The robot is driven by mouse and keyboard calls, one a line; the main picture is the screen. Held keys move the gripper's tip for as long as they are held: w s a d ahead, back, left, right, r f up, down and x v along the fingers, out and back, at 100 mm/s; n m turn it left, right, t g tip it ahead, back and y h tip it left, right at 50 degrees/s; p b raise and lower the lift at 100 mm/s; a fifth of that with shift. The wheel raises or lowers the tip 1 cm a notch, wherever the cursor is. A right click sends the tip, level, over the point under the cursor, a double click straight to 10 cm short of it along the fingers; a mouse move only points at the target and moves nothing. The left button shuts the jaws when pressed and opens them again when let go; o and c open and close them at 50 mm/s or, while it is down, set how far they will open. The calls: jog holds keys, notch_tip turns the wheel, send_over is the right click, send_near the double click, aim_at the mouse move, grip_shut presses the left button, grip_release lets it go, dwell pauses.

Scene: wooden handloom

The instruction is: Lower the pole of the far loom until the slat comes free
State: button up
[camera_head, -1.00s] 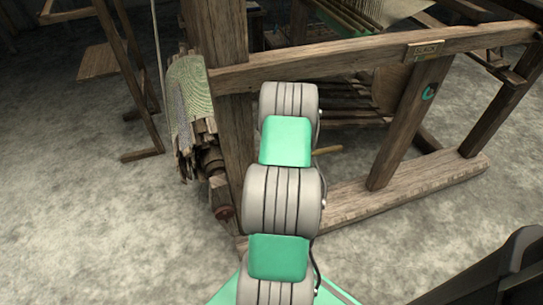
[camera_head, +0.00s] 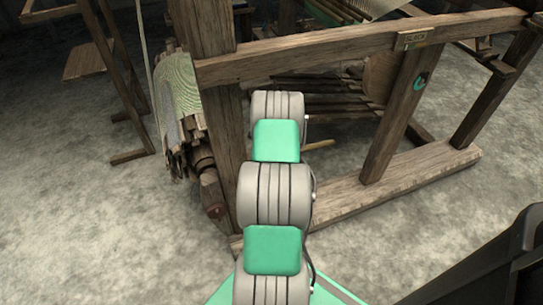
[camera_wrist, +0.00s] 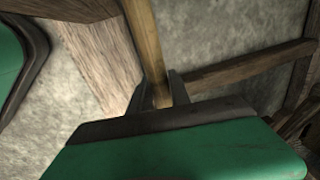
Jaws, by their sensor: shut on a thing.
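My gripper (camera_wrist: 158,92) shows in the wrist view, its two dark fingers shut on a light wooden pole (camera_wrist: 148,45) that runs up and away between them. In the head view my arm hides the gripper; a short light piece (camera_head: 318,145), which may be the pole's end, shows just right of the arm. The wooden loom frame (camera_head: 370,40) stands in front of me, with a thick upright post and a long sloping rail. Several thin slats (camera_head: 335,105) lie inside the frame behind my arm. I cannot tell which slat the pole bears on.
A cloth roll (camera_head: 178,85) with a wooden beam end hangs left of the post, close to my arm. A floor beam (camera_head: 400,178) runs along the right. A dark object (camera_head: 490,265) fills the lower right corner.

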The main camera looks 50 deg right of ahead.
grip_shut()
jog(key=shift+f, duration=0.1)
dwell(0.8)
